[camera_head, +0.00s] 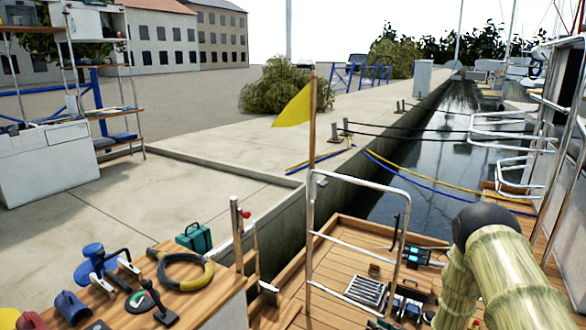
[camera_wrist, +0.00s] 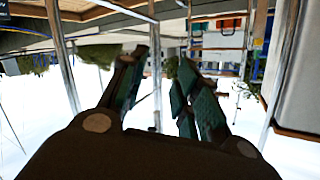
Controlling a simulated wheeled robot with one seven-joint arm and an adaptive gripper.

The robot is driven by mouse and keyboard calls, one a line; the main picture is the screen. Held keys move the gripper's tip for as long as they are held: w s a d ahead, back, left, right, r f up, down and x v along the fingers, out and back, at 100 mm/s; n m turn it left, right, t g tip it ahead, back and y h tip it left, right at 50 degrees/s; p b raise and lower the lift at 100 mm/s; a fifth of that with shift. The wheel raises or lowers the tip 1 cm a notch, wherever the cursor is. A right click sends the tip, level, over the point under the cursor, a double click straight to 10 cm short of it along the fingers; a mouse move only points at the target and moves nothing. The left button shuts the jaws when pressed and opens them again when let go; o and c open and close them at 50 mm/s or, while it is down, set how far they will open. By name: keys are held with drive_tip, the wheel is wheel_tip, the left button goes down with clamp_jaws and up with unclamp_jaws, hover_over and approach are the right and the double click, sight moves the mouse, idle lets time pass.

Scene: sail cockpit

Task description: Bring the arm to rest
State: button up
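My arm (camera_head: 500,275), with pale yellow-green patterned links and a dark joint cap, rises at the lower right of the head view. Its gripper does not show there. In the wrist view my gripper (camera_wrist: 163,65) has its two dark fingers, with teal pads, spread apart. Nothing is held between them; only the distant background and a thin post show in the gap. The wrist picture appears upside down, with sky at the bottom and deck or quay parts at the top.
A metal rail (camera_head: 358,183) and a yellow flag (camera_head: 293,107) on a pole stand ahead of the wooden deck (camera_head: 335,262). A cluttered wooden counter (camera_head: 215,284) is at lower left. Mooring ropes (camera_head: 428,184) cross the water. White boat rails (camera_head: 500,128) are at right.

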drive_tip(key=s+a+f+m+g+h, duration=0.1)
drive_tip(key=s+a+f+g+h, duration=0.15)
drive_tip(key=s, duration=0.45)
drive_tip(key=s+a+f+m+g+h, duration=0.1)
drive_tip(key=s+f, duration=0.3)
drive_tip(key=s, duration=0.4)
drive_tip(key=s+a+f+g+h, duration=0.1)
drive_tip(key=s+f+g, duration=0.15)
drive_tip(key=s, duration=0.45)
drive_tip(key=s+a+r+g+h, duration=0.2)
drive_tip(key=s+g, duration=0.5)
drive_tip(key=s, duration=2.2)
wheel_tip(320, 180, up, 25)
drive_tip(key=p, duration=2.5)
drive_tip(key=shift+w+d+r+m+h+p, duration=0.2)
drive_tip(key=shift+w+d+m+h+p, duration=0.1)
drive_tip(key=shift+d+h, duration=0.15)
drive_tip(key=shift+s, duration=0.1)
